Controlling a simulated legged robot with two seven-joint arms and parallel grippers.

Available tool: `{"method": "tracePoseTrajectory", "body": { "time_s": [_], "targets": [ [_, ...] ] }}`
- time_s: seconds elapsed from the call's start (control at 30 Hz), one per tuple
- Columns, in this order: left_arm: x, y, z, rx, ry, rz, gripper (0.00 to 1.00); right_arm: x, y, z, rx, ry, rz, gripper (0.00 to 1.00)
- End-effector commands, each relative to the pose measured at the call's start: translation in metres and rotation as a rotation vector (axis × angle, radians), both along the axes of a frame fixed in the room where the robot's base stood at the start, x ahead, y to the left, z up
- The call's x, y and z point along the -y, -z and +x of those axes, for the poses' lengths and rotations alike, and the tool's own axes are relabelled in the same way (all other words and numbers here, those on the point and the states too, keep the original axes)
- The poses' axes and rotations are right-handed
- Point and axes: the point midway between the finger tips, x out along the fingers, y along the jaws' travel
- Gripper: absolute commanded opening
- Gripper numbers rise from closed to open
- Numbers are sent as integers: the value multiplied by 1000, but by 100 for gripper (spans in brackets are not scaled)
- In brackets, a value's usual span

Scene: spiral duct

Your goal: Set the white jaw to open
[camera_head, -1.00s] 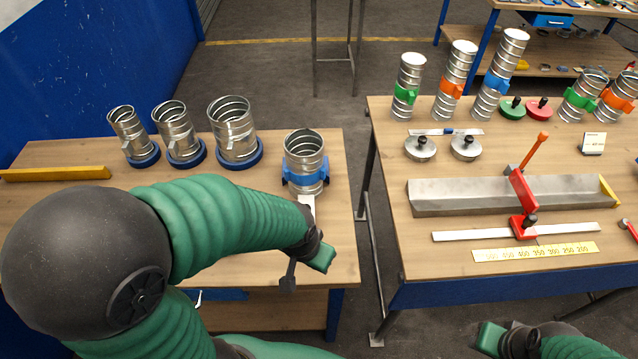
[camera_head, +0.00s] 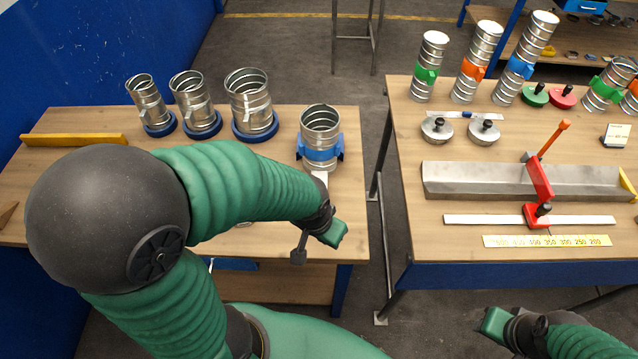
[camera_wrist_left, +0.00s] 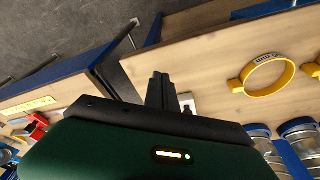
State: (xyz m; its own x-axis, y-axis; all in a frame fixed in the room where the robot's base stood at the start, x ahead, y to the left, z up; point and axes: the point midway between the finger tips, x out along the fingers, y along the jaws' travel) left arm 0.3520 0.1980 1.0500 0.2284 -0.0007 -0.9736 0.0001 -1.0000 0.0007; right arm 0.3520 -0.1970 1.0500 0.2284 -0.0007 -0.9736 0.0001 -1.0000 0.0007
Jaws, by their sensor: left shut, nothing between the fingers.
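A white strip (camera_head: 320,179), which may be the white jaw, sticks out toward me below the blue clamp (camera_head: 321,153) around a metal duct on the left bench. Its lower end is hidden behind my left wrist. My left gripper (camera_head: 299,256) is shut and empty, its dark fingers pointing down near the bench's front edge. In the left wrist view the shut fingers (camera_wrist_left: 160,88) are close beside a small white piece with a dark knob (camera_wrist_left: 188,102); I cannot tell whether they touch. My right gripper (camera_head: 495,322) is at the bottom right, its fingers unclear.
Three ducts with blue bases (camera_head: 252,105) stand left of the clamp. A yellow ring (camera_wrist_left: 265,78) lies on the left bench. The right bench (camera_head: 440,225) holds ducts, a metal trough (camera_head: 480,182) with a red tool and a yellow scale. A floor gap separates the benches.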

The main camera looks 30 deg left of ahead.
Motion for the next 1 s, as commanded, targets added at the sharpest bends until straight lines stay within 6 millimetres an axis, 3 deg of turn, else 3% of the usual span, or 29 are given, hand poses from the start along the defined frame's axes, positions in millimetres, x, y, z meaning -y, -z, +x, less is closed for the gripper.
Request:
{"method": "tracePoseTrajectory", "body": {
  "time_s": [0.2, 0.3, 0.37, 0.43, 0.57, 0.7, 0.8, 0.9, 1.0],
  "targets": [
    [0, 0, 0, 0, 0, 0, 1, 0, 0, 0, 0, 0, 0, 36],
    [-3, -4, 7, -6, -11, -2, 14, 0, -1, 0, 0, 0, 0, 36],
    [-9, -12, 24, -19, -35, -3, 22, 0, -4, 0, 0, 0, 0, 36],
    [-23, -27, 52, -49, -80, -9, 31, 0, -8, 0, 0, 0, 0, 36],
    [-61, -60, 108, -127, -180, -20, 48, 0, -16, 0, 0, 0, 0, 36],
    [-97, -90, 144, -197, -256, -29, 48, 0, -21, 0, 0, 0, 0, 36],
    [-111, -102, 155, -223, -282, -32, 48, 0, -22, 0, 0, 0, 0, 36],
    [-114, -102, 157, -233, -289, -34, 48, 0, -23, 0, 0, 0, 0, 36],
    [-114, -90, 156, -235, -288, -35, 48, 0, -24, 0, 0, 0, 0, 36]
  ]
}}
